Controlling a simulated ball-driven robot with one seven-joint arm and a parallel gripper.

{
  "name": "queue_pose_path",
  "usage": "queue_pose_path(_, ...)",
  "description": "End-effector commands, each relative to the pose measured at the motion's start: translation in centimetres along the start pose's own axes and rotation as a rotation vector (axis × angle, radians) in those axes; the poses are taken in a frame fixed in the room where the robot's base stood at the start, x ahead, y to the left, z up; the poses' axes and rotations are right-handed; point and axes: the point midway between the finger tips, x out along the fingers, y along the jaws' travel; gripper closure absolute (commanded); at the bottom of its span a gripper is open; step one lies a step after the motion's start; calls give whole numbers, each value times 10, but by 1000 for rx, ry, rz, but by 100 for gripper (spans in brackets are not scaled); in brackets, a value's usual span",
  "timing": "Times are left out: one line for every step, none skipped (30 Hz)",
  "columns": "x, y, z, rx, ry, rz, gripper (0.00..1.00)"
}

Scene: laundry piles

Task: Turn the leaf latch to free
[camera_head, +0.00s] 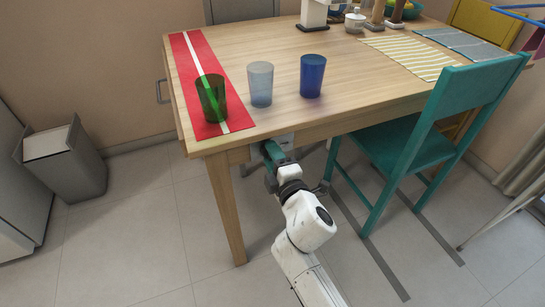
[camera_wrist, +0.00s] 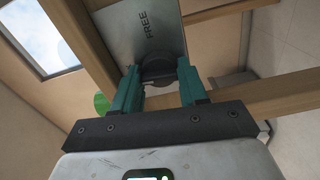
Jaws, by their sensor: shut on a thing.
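The leaf latch is a dark round knob (camera_wrist: 158,70) on a grey metal plate (camera_wrist: 135,30) marked FREE, seen in the wrist view under the table. My gripper (camera_wrist: 160,82) has its teal fingers on either side of the knob and is shut on it. In the head view my gripper (camera_head: 271,150) is at the table's front edge, below the top, and the knob is hidden there. The wooden table (camera_head: 280,65) stands above my arm. The way the knob points is hard to tell.
A green cup (camera_head: 211,98), a clear grey cup (camera_head: 260,84) and a blue cup (camera_head: 312,76) stand on the table near its front edge; the green one is on a red runner (camera_head: 190,72). A teal chair (camera_head: 440,120) stands close right of my arm. A grey bin (camera_head: 68,165) is at left.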

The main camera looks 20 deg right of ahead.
Motion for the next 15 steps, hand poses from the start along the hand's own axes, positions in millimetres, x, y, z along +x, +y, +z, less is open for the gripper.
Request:
queue_pose_path(0, -2, 0, 28, 0, -2, 88)
queue_pose_path(0, -2, 0, 50, 0, -1, 88)
queue_pose_path(0, -2, 0, 80, 1, -1, 88)
queue_pose_path(0, -2, 0, 103, 1, -1, 88)
queue_pose_path(0, -3, 0, 130, 1, -1, 88)
queue_pose_path(0, -3, 0, 164, 1, -1, 88)
queue_pose_path(0, -3, 0, 193, 0, -2, 88)
queue_pose_path(0, -3, 0, 220, 0, -2, 88)
queue_pose_path(0, -3, 0, 259, 1, -1, 88)
queue_pose_path(0, -3, 0, 287, 1, -1, 88)
queue_pose_path(0, -3, 0, 316, 1, -1, 88)
queue_pose_path(0, -4, 0, 355, 0, -2, 88)
queue_pose_path(0, -4, 0, 382, 0, -2, 88)
queue_pose_path(0, -4, 0, 412, 0, -2, 88)
queue_pose_path(0, -4, 0, 449, 0, -1, 88)
